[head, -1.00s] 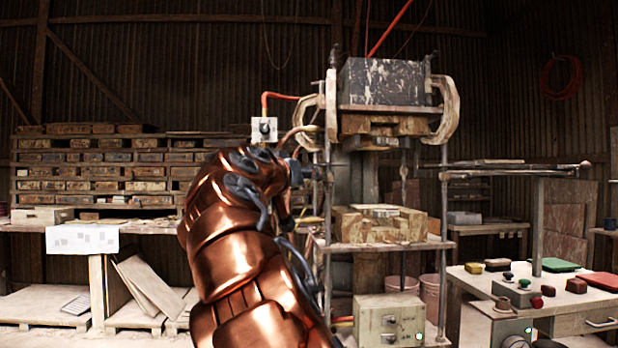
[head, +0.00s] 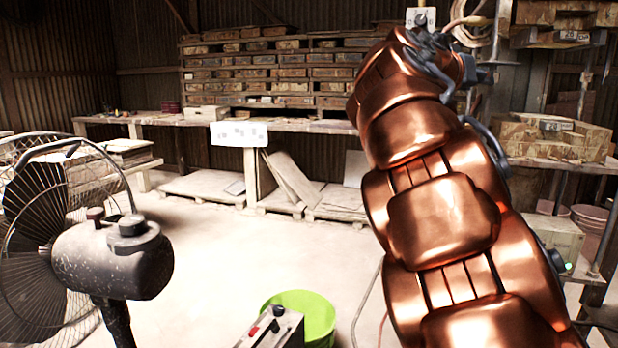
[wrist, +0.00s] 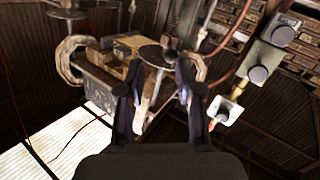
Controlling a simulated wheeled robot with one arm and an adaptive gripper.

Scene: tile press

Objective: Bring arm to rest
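My copper arm (head: 440,210) rises through the right half of the head view, bent at the top in front of the tile press. My gripper (wrist: 157,88) shows in the wrist view with its two dark fingers apart and nothing between them. The press (wrist: 115,70) is beyond the fingers in the wrist view, tilted, with a round metal plate. A wooden mold (head: 555,138) sits on the press shelf at the right.
A switch box (head: 421,18) is close to the arm's top; boxes with round knobs (wrist: 264,62) show in the wrist view. A fan (head: 110,255) stands at left. A green bucket (head: 305,312) is low in the middle. Open floor (head: 210,250) lies before the workbench (head: 310,126).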

